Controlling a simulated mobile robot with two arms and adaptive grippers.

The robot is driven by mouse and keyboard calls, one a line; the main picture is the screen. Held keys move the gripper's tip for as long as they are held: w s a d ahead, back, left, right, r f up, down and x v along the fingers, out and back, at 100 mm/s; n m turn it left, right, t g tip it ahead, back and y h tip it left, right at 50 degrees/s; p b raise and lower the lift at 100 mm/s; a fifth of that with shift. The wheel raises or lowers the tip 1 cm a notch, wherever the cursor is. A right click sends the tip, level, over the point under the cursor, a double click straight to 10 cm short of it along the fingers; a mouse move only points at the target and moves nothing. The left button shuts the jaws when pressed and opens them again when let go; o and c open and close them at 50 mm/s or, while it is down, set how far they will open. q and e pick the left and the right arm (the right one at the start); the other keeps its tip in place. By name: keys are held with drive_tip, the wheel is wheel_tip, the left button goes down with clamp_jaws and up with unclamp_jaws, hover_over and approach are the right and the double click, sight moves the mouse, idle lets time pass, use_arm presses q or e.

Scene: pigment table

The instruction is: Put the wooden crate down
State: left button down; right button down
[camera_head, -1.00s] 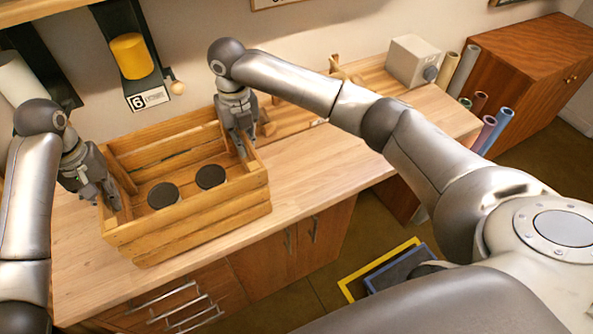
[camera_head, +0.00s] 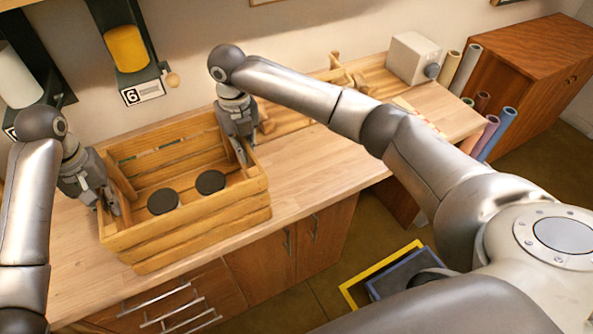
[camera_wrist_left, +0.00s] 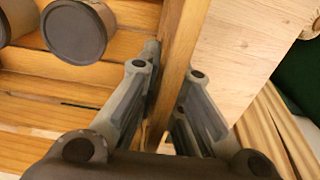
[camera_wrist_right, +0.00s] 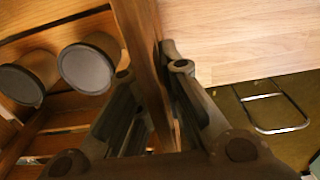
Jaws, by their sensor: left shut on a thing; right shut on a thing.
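The wooden crate (camera_head: 190,226) is slatted and sits level at the left part of the workbench in the head view. Two dark-lidded jars (camera_head: 163,201) (camera_head: 210,182) stand inside it. My left gripper (camera_head: 113,208) is shut on the crate's left end wall, which shows between its fingers in the left wrist view (camera_wrist_left: 178,70). My right gripper (camera_head: 243,155) is shut on the right end wall, seen between the fingers in the right wrist view (camera_wrist_right: 142,50). I cannot tell whether the crate's underside touches the bench.
The workbench (camera_head: 315,165) is clear right of the crate. A grey box (camera_head: 413,58) and rolled tubes (camera_head: 465,70) stand at the far right. Wall dispensers, one with a yellow cylinder (camera_head: 127,48), hang behind the crate. Drawers (camera_head: 180,295) are below the front edge.

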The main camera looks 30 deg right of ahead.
use_arm(q)
drive_tip(key=shift+f+b, duration=0.3)
drive_tip(key=shift+f, duration=0.1)
use_arm(e)
drive_tip(key=shift+w+f, duration=0.1)
drive_tip(key=shift+f, duration=0.3)
use_arm(q)
drive_tip(key=c, duration=1.6)
unclamp_jaws()
drive_tip(key=shift+c, duration=0.2)
use_arm(e)
drive_tip(key=c, duration=1.6)
unclamp_jaws()
drive_tip(key=shift+c, duration=0.2)
use_arm(q)
drive_tip(key=shift+o, duration=0.2)
drive_tip(key=shift+s+r, duration=0.1)
drive_tip(key=shift+s, duration=0.05)
use_arm(e)
drive_tip(key=shift+o, duration=0.2)
drive_tip(key=shift+s+r, duration=0.1)
drive_tip(key=shift+s, duration=0.15)
use_arm(q)
drive_tip(key=shift+r, duration=0.1)
drive_tip(key=shift+w+r, duration=0.2)
drive_tip(key=shift+r, duration=0.1)
drive_tip(key=r, duration=1.1)
drive_tip(key=shift+s, duration=0.2)
use_arm(e)
wheel_tip(320, 180, up, 12)
